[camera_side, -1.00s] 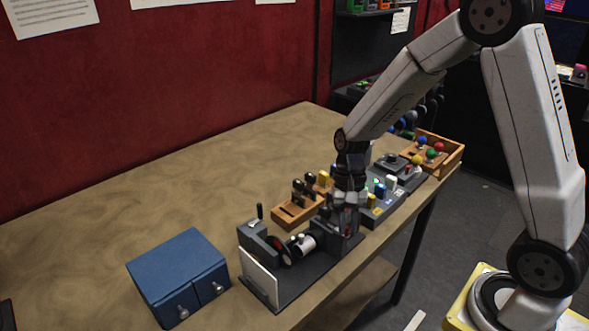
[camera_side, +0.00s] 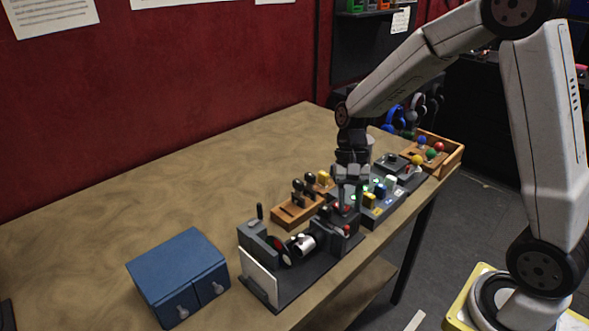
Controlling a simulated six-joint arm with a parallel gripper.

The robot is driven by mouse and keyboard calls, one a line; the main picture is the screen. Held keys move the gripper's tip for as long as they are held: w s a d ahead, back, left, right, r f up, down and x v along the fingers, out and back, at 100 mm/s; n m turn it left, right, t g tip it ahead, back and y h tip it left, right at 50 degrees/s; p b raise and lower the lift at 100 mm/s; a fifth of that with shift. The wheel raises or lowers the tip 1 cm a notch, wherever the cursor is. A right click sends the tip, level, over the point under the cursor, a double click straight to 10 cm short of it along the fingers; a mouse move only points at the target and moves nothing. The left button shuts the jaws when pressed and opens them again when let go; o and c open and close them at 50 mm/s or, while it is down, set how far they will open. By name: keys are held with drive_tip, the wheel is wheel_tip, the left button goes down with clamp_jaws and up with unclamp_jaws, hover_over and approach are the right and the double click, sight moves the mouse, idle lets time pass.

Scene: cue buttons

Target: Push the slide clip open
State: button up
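My gripper (camera_side: 348,205) points down over the right end of a dark grey fixture (camera_side: 290,287). Its fingertips are close above a dark block with small red parts (camera_side: 347,230); I cannot tell whether they touch. The fingers are too small and dark to tell open from shut. The fixture also carries a silver cylinder (camera_side: 302,244), an upright black lever (camera_side: 260,212) and a white plate (camera_side: 259,278) at its left end. I cannot make out for certain which part is the slide clip.
A blue two-door box (camera_side: 178,268) stands left of the fixture. A wooden holder with dark knobs (camera_side: 295,213) is behind it. Grey button panels (camera_side: 399,170) and a wooden tray of coloured balls (camera_side: 455,160) are to the right. The table's left and back (camera_side: 150,190) are clear.

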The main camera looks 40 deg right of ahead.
drive_tip(key=shift+v, duration=1.4)
drive_tip(key=shift+s, duration=0.1)
drive_tip(key=s+a+f+n+t+h, duration=0.2)
drive_tip(key=s+n+t, duration=0.3)
drive_tip(key=n, duration=0.4)
drive_tip(key=shift+s+f+t+h, duration=0.4)
drive_tip(key=shift+s+f+h, duration=0.25)
drive_tip(key=shift+f, duration=0.25)
